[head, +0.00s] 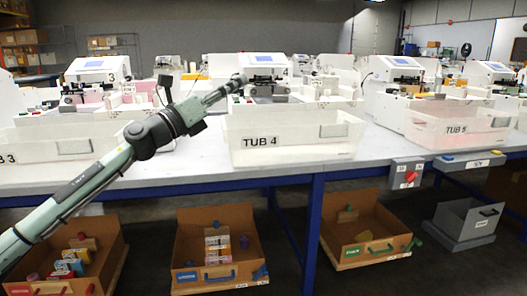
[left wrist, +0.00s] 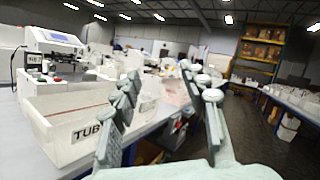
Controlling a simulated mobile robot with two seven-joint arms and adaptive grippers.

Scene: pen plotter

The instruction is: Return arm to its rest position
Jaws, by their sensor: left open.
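My left arm reaches in from the lower left in the head view. Its gripper (head: 236,82) is in front of the plotter marked 4 (head: 264,66), above the left end of the white tub labelled TUB 4 (head: 290,152). In the left wrist view the two fingers of the gripper (left wrist: 160,95) stand apart with nothing between them. A white tub (left wrist: 62,150) with a partly hidden label lies to the left of the fingers there. My right gripper is not in view.
The grey table (head: 205,165) carries more plotters and tubs, with TUB 5 (head: 450,125) to the right. A switch box (head: 406,173) hangs on the table's front edge. Cardboard bins (head: 217,270) stand on the floor below. The left wrist view shows a clear aisle (left wrist: 265,145) at right.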

